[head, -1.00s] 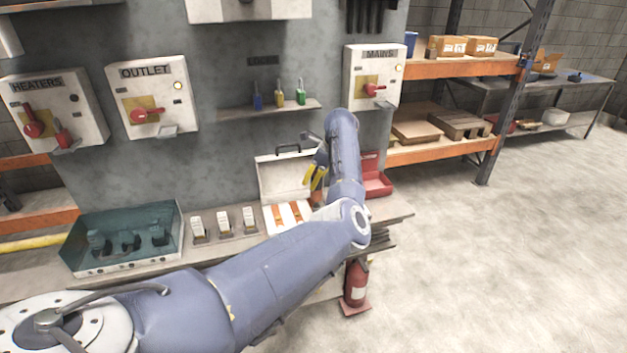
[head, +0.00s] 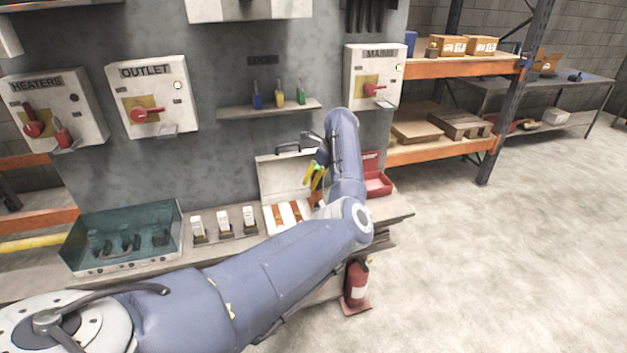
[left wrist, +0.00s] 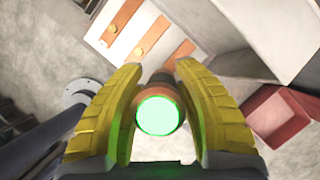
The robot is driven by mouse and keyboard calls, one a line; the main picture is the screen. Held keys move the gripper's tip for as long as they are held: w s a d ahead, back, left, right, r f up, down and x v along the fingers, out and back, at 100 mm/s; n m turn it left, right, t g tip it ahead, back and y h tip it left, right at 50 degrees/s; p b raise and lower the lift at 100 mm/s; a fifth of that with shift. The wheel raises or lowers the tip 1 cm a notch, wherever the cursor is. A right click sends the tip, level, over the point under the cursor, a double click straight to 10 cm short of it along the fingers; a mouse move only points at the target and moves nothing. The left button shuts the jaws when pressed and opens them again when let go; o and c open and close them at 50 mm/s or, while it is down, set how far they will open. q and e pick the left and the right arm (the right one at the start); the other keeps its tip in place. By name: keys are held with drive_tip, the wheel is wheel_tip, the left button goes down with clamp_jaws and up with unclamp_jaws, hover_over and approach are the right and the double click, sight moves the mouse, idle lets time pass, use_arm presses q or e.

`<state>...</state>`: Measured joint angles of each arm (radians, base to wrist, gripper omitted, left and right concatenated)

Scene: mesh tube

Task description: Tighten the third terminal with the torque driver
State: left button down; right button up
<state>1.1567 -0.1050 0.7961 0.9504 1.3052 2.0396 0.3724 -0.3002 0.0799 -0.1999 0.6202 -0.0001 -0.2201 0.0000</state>
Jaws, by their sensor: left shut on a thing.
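My left gripper (head: 316,177), with yellow fingers, is over the right side of an open white case (head: 283,178). The case holds a white panel with orange-brown strips (head: 288,213). In the left wrist view the fingers (left wrist: 160,110) are shut on the torque driver (left wrist: 158,116), whose round end glows green. The panel's strips also show there, with brass-coloured terminal screws (left wrist: 138,51) on two of them. The driver covers part of the third strip (left wrist: 181,53), so its screw and the driver's tip are hidden. I cannot tell whether they touch. My right gripper is not in view.
A red open box (head: 377,184) stands just right of my forearm. Left of the case are several white-topped blocks (head: 223,224) and a teal tray (head: 120,262). Switch boxes and a small shelf (head: 268,109) are on the wall above. A fire extinguisher (head: 356,283) stands below.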

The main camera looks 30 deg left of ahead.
use_arm(q)
drive_tip(key=shift+r, duration=2.95)
drive_tip(key=shift+a, duration=0.1)
